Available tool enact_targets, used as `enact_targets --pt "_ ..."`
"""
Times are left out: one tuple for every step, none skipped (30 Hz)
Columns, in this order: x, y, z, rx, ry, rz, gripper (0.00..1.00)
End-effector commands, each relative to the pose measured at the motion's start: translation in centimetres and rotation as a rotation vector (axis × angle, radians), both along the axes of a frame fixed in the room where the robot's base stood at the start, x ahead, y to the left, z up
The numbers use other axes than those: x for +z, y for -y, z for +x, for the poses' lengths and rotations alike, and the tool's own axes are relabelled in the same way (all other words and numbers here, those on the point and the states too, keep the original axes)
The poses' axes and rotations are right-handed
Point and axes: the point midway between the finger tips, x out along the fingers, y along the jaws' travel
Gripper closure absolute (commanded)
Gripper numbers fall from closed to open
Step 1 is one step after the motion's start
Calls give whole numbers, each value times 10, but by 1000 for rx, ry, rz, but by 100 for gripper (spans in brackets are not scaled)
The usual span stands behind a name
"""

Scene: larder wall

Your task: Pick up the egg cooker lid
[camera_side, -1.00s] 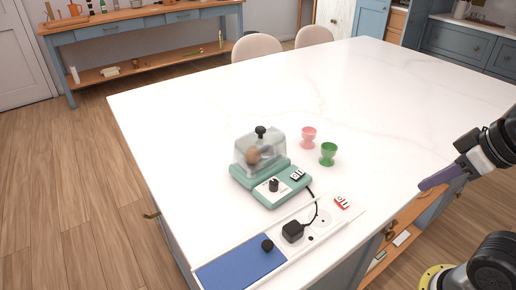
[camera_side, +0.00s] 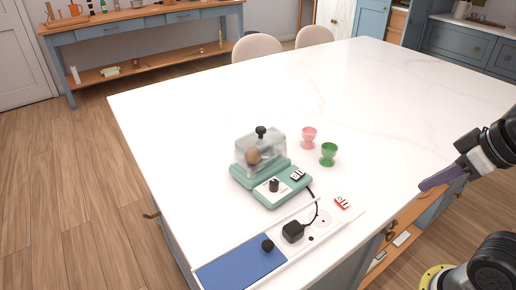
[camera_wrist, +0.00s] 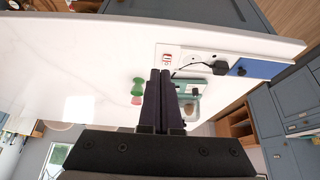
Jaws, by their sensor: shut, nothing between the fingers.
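The egg cooker lid (camera_side: 273,146) is a clear dome with a black knob (camera_side: 261,131) on top. It sits on the green egg cooker base (camera_side: 283,191), and a brown egg shows through it. In the wrist view the cooker (camera_wrist: 196,88) is partly hidden behind my fingers. My gripper (camera_side: 432,184) is at the right edge of the side view, well apart from the cooker. In the wrist view its two dark fingers (camera_wrist: 160,75) are together with nothing between them.
A pink egg cup (camera_side: 309,136) and a green egg cup (camera_side: 328,153) stand right of the cooker. In front are a black plug (camera_side: 292,232), a red and white switch (camera_side: 342,202) and a blue panel (camera_side: 240,268). The white worktop (camera_side: 190,110) is clear behind and left.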

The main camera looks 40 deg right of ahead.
Motion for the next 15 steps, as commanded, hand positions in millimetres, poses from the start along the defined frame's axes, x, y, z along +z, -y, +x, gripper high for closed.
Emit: enact_targets --pt "0 0 0 0 0 0 100" --pt "0 0 0 0 0 0 100" --pt "0 0 0 0 0 0 100" --pt "0 0 0 0 0 0 100" --pt "0 0 0 0 0 0 100" --pt "0 0 0 0 0 0 100" --pt "0 0 0 0 0 0 95" --pt "0 0 0 0 0 0 89" --pt "0 0 0 0 0 0 82" --pt "0 0 0 0 0 0 77" --pt "0 0 0 0 0 0 71" --pt "0 0 0 0 0 0 64" --pt "0 0 0 0 0 0 59" --pt "0 0 0 0 0 0 53" --pt "0 0 0 0 0 0 46"
